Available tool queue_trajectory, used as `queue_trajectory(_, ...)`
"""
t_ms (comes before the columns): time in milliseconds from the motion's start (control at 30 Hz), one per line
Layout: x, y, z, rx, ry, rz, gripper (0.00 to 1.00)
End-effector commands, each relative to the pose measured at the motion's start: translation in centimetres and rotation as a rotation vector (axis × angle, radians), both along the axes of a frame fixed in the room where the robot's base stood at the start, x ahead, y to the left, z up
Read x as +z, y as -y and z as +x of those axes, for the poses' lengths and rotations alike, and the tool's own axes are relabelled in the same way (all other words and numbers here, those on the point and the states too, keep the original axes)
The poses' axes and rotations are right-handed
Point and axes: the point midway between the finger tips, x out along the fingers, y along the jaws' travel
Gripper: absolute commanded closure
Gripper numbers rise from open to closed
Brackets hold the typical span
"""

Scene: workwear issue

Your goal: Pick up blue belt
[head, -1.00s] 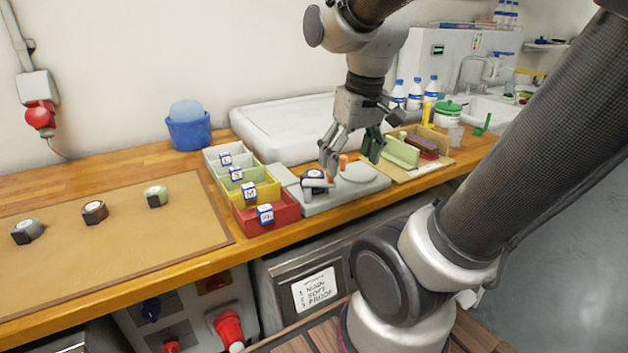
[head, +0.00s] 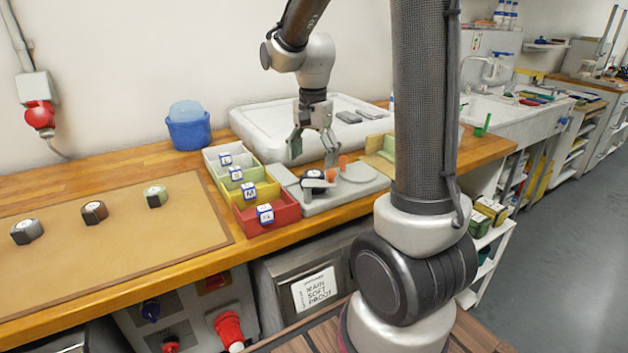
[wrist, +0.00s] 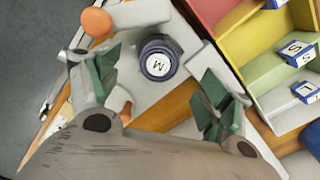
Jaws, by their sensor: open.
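A dark blue rolled belt (head: 314,176) with a white top stands on the grey device on the bench. In the wrist view the blue belt (wrist: 157,66) shows a round white label with an M, between and beyond my fingers. My gripper (head: 314,154) is open and empty, just above the belt with its fingers pointing down. It does not appear to touch the belt.
The grey device (head: 352,192) has orange knobs beside the belt. Bins in red (head: 284,217), yellow, green and white, with size blocks, stand to its left. Grey, brown and green rolls lie on a tan mat (head: 120,250). A large white tray (head: 262,120) lies behind.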

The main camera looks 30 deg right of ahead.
Motion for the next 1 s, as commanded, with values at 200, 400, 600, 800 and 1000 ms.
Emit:
queue_trajectory(200,-3.3,0.3,-0.1,0.001,-0.004,0.000,0.20)
queue_trajectory(400,-5.4,0.3,0.0,0.003,-0.001,0.000,0.20)
queue_trajectory(600,-5.5,0.3,0.0,0.003,0.000,0.000,0.20)
queue_trajectory(800,-5.5,0.2,0.0,0.003,0.000,0.000,0.53)
queue_trajectory(1000,-5.5,0.2,0.0,0.003,0.001,0.000,0.73)
